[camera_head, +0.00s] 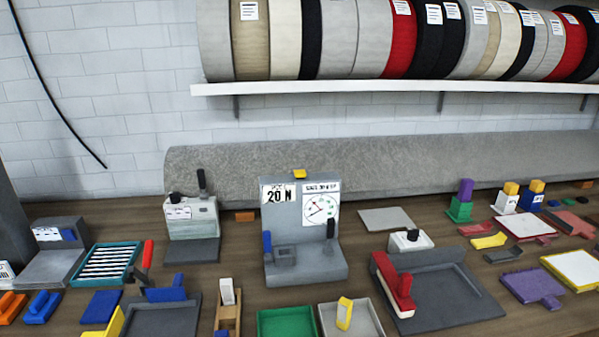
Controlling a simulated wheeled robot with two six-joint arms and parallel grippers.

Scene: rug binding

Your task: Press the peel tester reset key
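A grey machine (305,265) stands at the middle of the bench with a "20 N" card (278,194) and a round dial gauge (320,208) on its upright panel; it looks like the peel tester. A small yellow key (299,174) sits on the top edge of the panel; I cannot read any label on it. A blue lever (267,242) and a black lever (331,230) stand on the machine's lower part. Neither of my grippers is in view.
A grey roll (400,160) lies behind the machine, under a shelf (390,87) of rolls. A smaller grey-green device (192,220) stands left, a red-handled one (430,285) right. Green (285,322) and grey (365,325) trays sit in front.

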